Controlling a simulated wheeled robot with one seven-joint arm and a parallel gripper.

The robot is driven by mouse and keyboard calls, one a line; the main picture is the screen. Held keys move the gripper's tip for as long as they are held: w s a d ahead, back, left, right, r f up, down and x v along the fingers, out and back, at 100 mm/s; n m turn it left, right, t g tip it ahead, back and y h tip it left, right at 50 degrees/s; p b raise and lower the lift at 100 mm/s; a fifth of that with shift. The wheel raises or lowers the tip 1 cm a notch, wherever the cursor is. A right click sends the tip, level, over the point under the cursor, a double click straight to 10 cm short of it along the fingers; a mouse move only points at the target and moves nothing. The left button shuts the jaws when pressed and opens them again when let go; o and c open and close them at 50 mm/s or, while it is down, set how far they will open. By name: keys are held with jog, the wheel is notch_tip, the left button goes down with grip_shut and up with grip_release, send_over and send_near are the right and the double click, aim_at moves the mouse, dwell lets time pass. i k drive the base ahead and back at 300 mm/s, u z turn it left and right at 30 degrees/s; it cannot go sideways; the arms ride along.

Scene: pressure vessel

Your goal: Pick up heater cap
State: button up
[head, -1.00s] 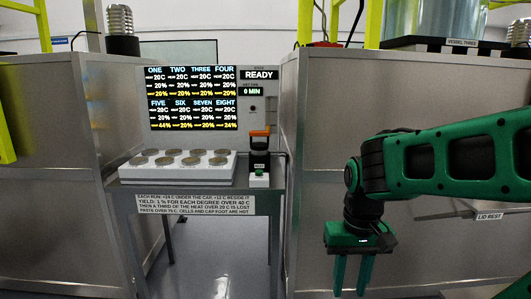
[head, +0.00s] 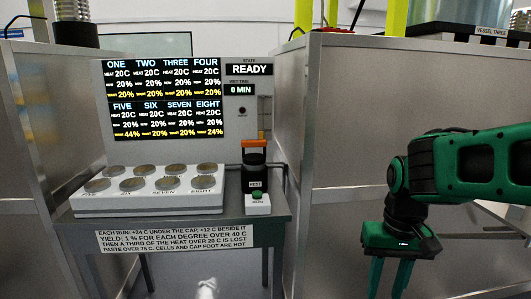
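The likely heater cap (head: 254,158) is a black piece with an orange top bar. It stands upright at the right end of the small table, behind a white box with a green button (head: 257,196). My gripper (head: 388,282) is at the lower right, pointing down, to the right of the table and well apart from the cap. Its two green fingers are spread with nothing visible between them. The fingertips reach the bottom edge of the picture.
A white block (head: 150,206) with several round grey cells stands left of the cap on the table (head: 270,228). A screen (head: 164,98) is behind it. Metal cabinets (head: 345,130) flank the table, the right one close to my arm. A notice (head: 175,240) hangs on the front.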

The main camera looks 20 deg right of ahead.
aim_at(252, 162)
jog(key=u, duration=0.15)
jog(key=i, duration=1)
jog(key=u, duration=0.35)
